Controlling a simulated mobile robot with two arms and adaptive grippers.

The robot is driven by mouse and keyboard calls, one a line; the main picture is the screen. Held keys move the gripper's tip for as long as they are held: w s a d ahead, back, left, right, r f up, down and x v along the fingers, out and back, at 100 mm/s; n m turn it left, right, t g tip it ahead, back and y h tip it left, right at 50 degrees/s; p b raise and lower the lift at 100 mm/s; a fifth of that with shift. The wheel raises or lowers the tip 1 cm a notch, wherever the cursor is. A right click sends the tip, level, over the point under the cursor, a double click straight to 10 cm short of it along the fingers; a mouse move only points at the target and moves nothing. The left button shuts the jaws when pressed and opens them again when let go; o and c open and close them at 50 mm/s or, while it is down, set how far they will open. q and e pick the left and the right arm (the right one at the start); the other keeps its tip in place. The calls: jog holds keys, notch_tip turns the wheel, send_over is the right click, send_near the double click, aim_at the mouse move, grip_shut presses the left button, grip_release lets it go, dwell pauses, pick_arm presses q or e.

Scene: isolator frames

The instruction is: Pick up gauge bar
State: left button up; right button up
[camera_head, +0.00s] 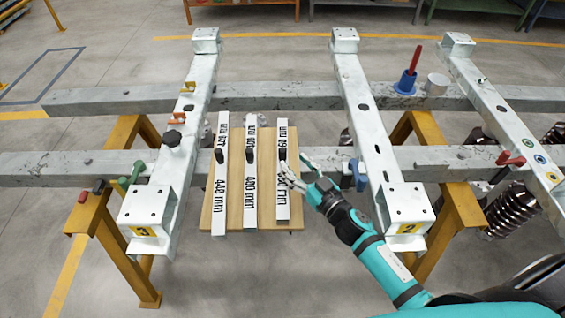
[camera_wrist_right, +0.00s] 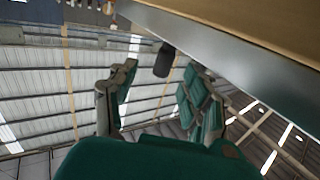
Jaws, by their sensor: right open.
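Three white gauge bars lie side by side on a wooden board (camera_head: 237,190), each with a black knob and printed black lettering. The left bar (camera_head: 221,210) and the middle bar (camera_head: 250,212) are clear of my gripper. The right bar (camera_head: 283,213) has its knob (camera_head: 282,153) near my right gripper (camera_head: 293,170), which covers part of its printed number. In the right wrist view my right gripper (camera_wrist_right: 160,72) is open and empty, and a black knob (camera_wrist_right: 164,58) shows in the gap between its fingertips. Contact cannot be told. My left gripper is out of view.
Galvanised frame beams surround the board, with a left crossbeam (camera_head: 186,130) and a right crossbeam (camera_head: 367,130). Yellow trestles (camera_head: 107,240) stand below. A blue clamp (camera_head: 357,175) sits close right of my gripper. A blue holder (camera_head: 405,83) with a red tool stands farther back.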

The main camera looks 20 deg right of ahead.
aim_at(285, 157)
jog(key=x, duration=0.5)
jog(key=shift+w+a+f, duration=0.1)
jog(key=shift+w+a, duration=0.2)
jog(key=shift+a, duration=0.1)
grip_shut()
dwell(0.4)
